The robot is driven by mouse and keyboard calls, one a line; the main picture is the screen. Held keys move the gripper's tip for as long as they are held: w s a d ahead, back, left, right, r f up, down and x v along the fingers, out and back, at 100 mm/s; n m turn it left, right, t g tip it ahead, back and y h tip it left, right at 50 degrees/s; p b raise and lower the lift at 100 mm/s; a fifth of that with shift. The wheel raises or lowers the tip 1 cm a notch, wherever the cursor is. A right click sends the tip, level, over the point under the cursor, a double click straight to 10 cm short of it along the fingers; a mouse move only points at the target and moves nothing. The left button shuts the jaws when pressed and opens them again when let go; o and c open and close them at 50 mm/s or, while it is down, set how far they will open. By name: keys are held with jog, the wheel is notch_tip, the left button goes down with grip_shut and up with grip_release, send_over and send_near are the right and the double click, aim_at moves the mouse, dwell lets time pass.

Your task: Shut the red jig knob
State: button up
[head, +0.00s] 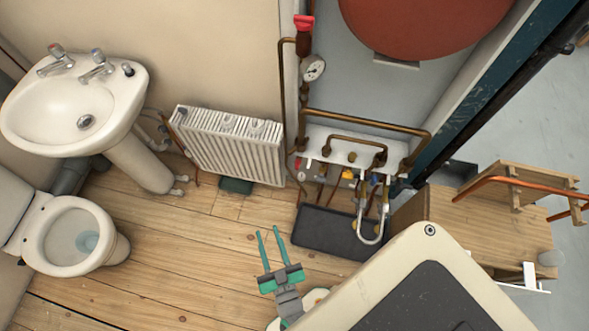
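A red knob (304,22) sits high on the upright copper pipe, above a round white gauge (314,68). A smaller red piece (298,164) shows at the left end of the white pipe board (335,143). I cannot tell for sure which red part is the jig knob, nor whether either is open or shut. My gripper (267,231) is low in the middle of the picture, with its two teal fingers apart and nothing between them. It is over the wooden floor, well away from both red parts.
A white radiator (228,145) stands left of the pipe board. A dark tray (330,233) lies below the board, beside a wooden bench (480,235) with copper pipe. A washbasin (75,112) and toilet (75,235) are at the left. The floor (175,260) between is clear.

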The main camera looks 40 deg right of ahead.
aim_at(297, 167)
jog(key=w+d+f+m+g+h, duration=0.1)
jog(key=w+d+f+m+h, duration=0.1)
jog(key=w+d+f, duration=0.2)
jog(key=w+d+f+m+g+h, duration=0.2)
jog(key=w+d, duration=0.5)
jog(key=d, duration=0.4)
jog(key=w+d+f+m+g+h, duration=0.1)
jog(key=w+d+f+g+h, duration=0.1)
jog(key=w+d+f+h, duration=0.2)
jog(key=shift+w+d+f+m, duration=0.15)
jog(key=shift+w+d+f, duration=0.3)
jog(key=shift+d, duration=0.2)
jog(key=shift+w+d+f+m, duration=0.1)
jog(key=shift+w+d+f, duration=0.3)
jog(key=shift+d, duration=0.25)
jog(key=shift+w+d+f+m, duration=0.15)
jog(key=shift+w+d+f, duration=0.3)
jog(key=shift+d, duration=0.2)
jog(key=shift+w+d, duration=0.2)
jog(key=shift+d, duration=0.35)
grip_shut()
